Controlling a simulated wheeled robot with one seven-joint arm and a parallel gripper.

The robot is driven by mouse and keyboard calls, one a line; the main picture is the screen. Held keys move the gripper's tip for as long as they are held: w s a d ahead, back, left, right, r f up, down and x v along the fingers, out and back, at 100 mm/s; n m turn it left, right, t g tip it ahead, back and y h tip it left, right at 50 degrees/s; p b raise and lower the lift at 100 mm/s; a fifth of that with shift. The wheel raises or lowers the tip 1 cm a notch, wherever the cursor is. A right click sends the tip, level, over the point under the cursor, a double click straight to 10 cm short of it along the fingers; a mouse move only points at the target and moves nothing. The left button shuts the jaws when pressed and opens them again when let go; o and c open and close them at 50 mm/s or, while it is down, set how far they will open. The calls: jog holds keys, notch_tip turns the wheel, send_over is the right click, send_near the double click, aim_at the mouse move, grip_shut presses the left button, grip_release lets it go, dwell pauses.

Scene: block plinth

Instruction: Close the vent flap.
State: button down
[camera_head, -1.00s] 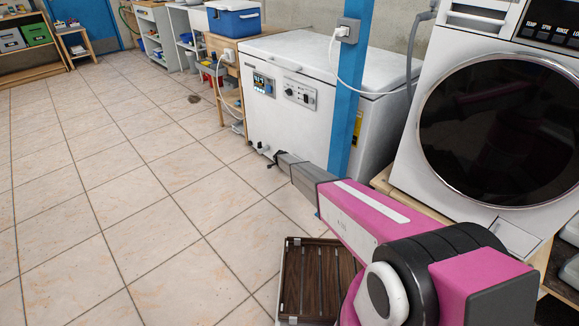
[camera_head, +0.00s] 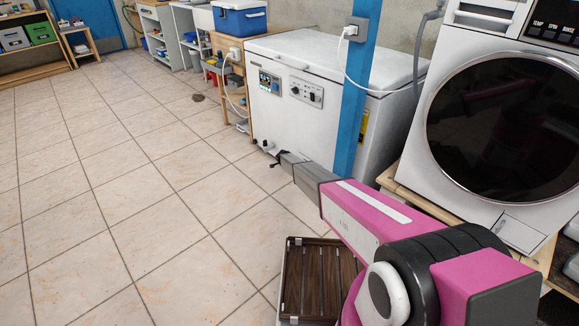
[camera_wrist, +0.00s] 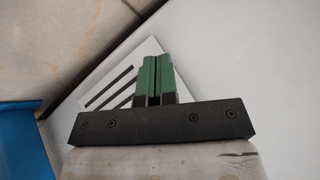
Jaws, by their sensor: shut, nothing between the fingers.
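A white slotted plate (camera_wrist: 108,88) with several black slots, which I take to be the vent flap, shows in the wrist view against a white wall. It lies beside and partly behind my green fingertips (camera_wrist: 155,68), which are shut and empty. I cannot tell whether they touch it or how far it stands open. In the head view my gripper (camera_head: 277,158) is at the lower front of the white chest freezer (camera_head: 320,135); the flap is not discernible there.
A blue post (camera_head: 354,105) stands close right of my gripper in front of the freezer. A white front-loading machine (camera_head: 410,165) is at right.

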jog(key=s+a+r, duration=0.1)
jog(key=a+r, duration=0.6)
jog(key=r, duration=0.1)
jog(key=s+d+r+n+g, duration=0.2)
jog(key=s+d+r+n, duration=0.1)
jog(key=s+d+r, duration=0.8)
jog(key=s+d+r+n+g, duration=0.2)
jog(key=s+d+r, duration=0.5)
jog(key=s+d, duration=0.8)
jog(key=s+d+r+n+g, duration=0.1)
jog(key=s+r, duration=0.4)
jog(key=s, duration=0.6)
jog(key=s+d+r+n+g+y, duration=0.1)
jog(key=s+d+r+n, duration=0.3)
jog(key=s, duration=0.7)
jog(key=s+d+r+n+g+y, duration=0.1)
jog(key=s+d+r, duration=0.3)
jog(key=s, duration=0.8)
notch_tip(320, 180, up, 2)
jog(key=shift+d+r+n, duration=0.1)
jog(key=shift+d+n, duration=0.1)
jog(key=shift+n, duration=0.7)
jog(key=c, duration=1.8)
grip_release()
